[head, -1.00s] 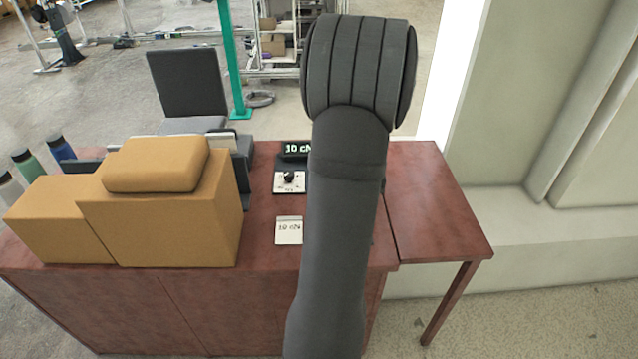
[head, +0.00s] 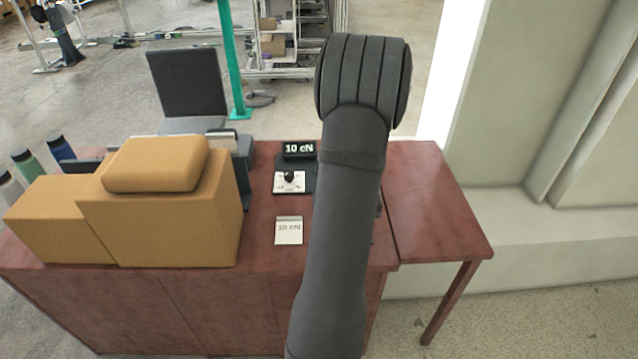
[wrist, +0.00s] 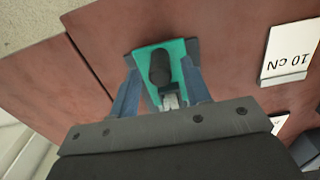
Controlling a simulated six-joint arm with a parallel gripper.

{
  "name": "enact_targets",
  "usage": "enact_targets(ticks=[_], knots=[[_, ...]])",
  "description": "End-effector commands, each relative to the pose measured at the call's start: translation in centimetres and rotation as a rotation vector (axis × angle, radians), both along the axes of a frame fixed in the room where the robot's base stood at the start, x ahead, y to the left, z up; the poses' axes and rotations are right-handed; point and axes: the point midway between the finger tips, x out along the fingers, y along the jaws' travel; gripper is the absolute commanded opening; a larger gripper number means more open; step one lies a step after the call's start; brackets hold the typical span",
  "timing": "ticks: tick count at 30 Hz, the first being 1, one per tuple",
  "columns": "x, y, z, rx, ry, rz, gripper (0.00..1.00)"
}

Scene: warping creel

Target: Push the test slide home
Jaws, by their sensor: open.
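In the wrist view a green slide piece (wrist: 178,48) with an upright black knob (wrist: 160,67) sits at the desk top. A small metallic part shows below the knob. My gripper (wrist: 160,60) is open, with one blue-grey finger on each side of the green piece and the knob in the gap between them. I cannot tell whether the fingers touch it. In the head view my arm hides the slide and the gripper.
A card (head: 289,231) marked 10 cN lies on the desk (head: 262,215); it also shows in the wrist view (wrist: 288,55). Tan boxes (head: 180,225) with a cushion-like block (head: 156,165) fill the desk's left. A side table (head: 440,215) at right is bare.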

Motion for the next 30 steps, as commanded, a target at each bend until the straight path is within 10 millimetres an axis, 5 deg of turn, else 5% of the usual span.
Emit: enact_targets(ticks=[4,9,30], knots=[[0.0,0.0,0.0,0.0,0.0,0.0,0.44],[0.0,0.0,0.0,0.0,0.0,0.0,0.12],[3.2,-0.1,0.1,-0.001,-0.003,0.0,0.12]])
